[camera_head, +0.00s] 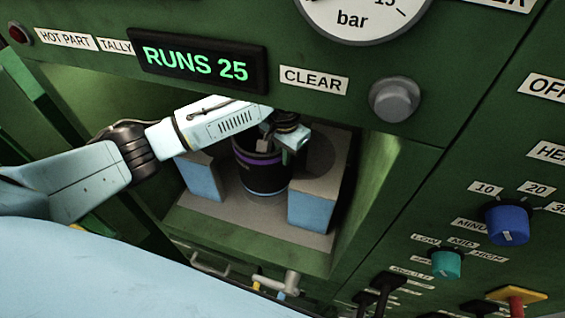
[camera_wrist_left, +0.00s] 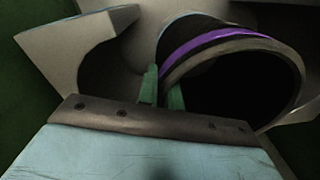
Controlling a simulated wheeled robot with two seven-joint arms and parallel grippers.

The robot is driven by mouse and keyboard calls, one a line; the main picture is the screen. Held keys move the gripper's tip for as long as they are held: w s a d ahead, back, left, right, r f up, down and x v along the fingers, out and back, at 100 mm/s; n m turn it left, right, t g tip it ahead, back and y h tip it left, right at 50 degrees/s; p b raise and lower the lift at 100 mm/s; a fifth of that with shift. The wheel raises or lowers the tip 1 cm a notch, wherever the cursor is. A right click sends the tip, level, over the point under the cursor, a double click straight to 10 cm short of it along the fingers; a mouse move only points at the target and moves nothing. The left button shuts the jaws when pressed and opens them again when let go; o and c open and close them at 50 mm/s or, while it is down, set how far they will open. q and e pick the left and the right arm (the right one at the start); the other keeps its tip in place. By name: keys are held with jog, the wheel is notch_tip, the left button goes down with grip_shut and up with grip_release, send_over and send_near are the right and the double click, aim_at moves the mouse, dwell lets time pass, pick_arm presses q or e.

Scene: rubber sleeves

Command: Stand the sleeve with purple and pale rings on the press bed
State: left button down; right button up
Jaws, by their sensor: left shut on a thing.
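The dark sleeve (camera_head: 262,176) with a purple ring near its top and a thin pale ring lower down is inside the press opening, roughly upright. It also shows in the left wrist view (camera_wrist_left: 215,42), its open mouth towards the camera. My left gripper (camera_head: 268,146) is shut on the sleeve's rim wall; its green fingers show in the left wrist view (camera_wrist_left: 163,88). The press bed (camera_head: 213,213) is a grey plate below the sleeve. A grey round part shows under the sleeve; whether the sleeve touches it or the bed I cannot tell. My right gripper is not in view.
A blue-sided block (camera_head: 203,180) stands left of the sleeve and a larger one (camera_head: 313,203) stands right, close to it. Green opening walls surround the bay. A grey button (camera_head: 395,98) and a display reading RUNS 25 (camera_head: 197,64) are above; knobs are at right.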

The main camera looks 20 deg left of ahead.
pick_arm(q)
jog(key=shift+w+f, duration=0.15)
jog(key=shift+f, duration=1.65)
jog(key=c, duration=2)
grip_release()
jog(key=shift+f, duration=0.2)
jog(key=o, duration=0.4)
jog(key=shift+o, duration=0.2)
notch_tip(320, 180, up, 12)
jog(key=shift+r, duration=0.15)
